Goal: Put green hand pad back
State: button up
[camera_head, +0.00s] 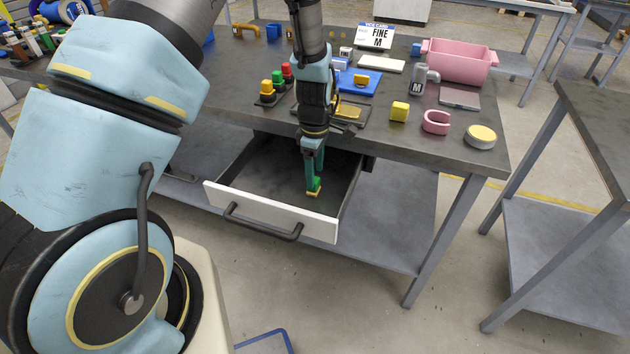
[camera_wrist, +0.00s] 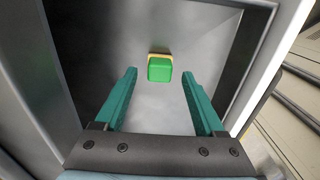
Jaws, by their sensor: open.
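The green hand pad (camera_wrist: 159,70) is a small green block with a yellow base layer. It lies on the floor of the open drawer (camera_head: 268,221), near its front right part. It also shows in the head view (camera_head: 314,187), just below my fingertips. My gripper (camera_head: 313,172) is open and reaches down into the drawer. In the wrist view my two teal fingers (camera_wrist: 159,78) stand apart, with the pad between them in the picture, slightly beyond the tips. No contact with the pad shows.
On the tabletop behind the drawer are red, yellow and green pieces in dark holders (camera_head: 268,92), a blue tray (camera_head: 358,82), a yellow cube (camera_head: 399,111), a pink ring (camera_head: 436,122), a round yellow-topped tin (camera_head: 481,136) and a pink bin (camera_head: 458,62). Drawer walls surround my fingers.

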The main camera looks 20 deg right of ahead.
notch_tip(320, 180, up, 9)
jog(key=b, duration=0.2)
jog(key=w+a+r+m, duration=0.1)
jog(key=a+r+m, duration=0.15)
jog(key=a, duration=0.55)
jog(key=w+a+r+m, duration=0.1)
jog(key=a+r+m, duration=0.15)
jog(key=a, duration=0.45)
jog(key=s+a+r+m, duration=0.2)
jog(key=s+a, duration=0.1)
jog(key=a, duration=0.4)
jog(key=s+a+r+m+t, duration=0.1)
jog(key=s+a+r+m, duration=0.1)
jog(key=a, duration=0.6)
jog(key=shift+s+a+r+m+t, duration=0.3)
jog(key=shift+s+m, duration=0.1)
jog(key=shift+m, duration=0.4)
